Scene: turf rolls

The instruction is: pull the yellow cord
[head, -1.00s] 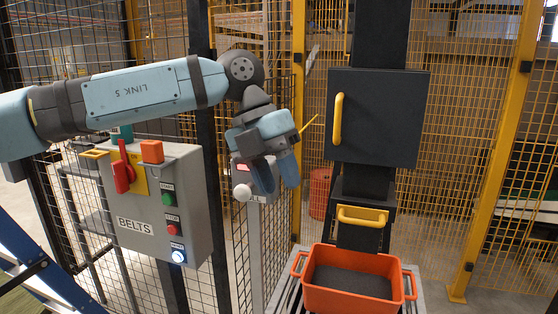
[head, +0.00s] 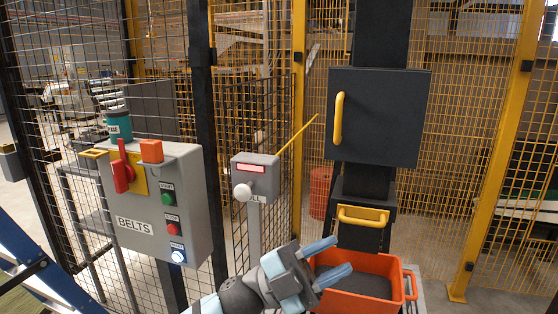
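The yellow cord (head: 298,134) shows as a thin straight yellow line. It slants up and right from the top right of a small grey box (head: 262,168) on a post. The box has a red-framed label, a pale round knob (head: 242,192) on its front and lettering below, partly hidden. My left gripper (head: 342,254) is low in the view, well below the cord and apart from it. Its two blue fingers are spread, with nothing between them, in front of the orange tub (head: 384,262). My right gripper is not in view.
A grey BELTS panel (head: 185,205) with a red switch and several buttons stands at the left. A black cabinet (head: 378,115) with a yellow handle stands right of the cord. A yellow-handled drawer (head: 362,215) sits below it. Mesh fencing closes the back.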

